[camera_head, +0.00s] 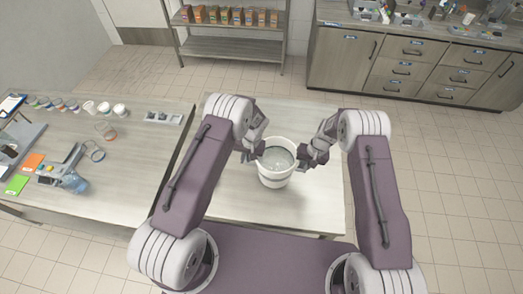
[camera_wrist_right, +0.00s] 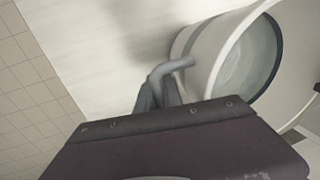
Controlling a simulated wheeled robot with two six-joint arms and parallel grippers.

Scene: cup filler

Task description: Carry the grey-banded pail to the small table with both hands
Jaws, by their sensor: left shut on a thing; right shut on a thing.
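The white pail with a grey band (camera_head: 275,178) is upright over the small pale table (camera_head: 318,205), between my two arms. I cannot tell whether its base touches the tabletop. My left gripper (camera_head: 254,155) is shut on the pail's left side. My right gripper (camera_head: 302,163) is shut on its right side. In the right wrist view, the fingers (camera_wrist_right: 169,80) meet the side of the pail (camera_wrist_right: 205,50), and the open mouth shows a greyish inside. The fingertips are partly hidden by my wrist and the pail.
A long table (camera_head: 115,180) on the left holds cups, coloured cards (camera_head: 32,162), and a device with a blue container (camera_head: 74,182). A shelf (camera_head: 230,50) and drawer cabinets (camera_head: 400,70) stand at the back. The small table is clear around the pail.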

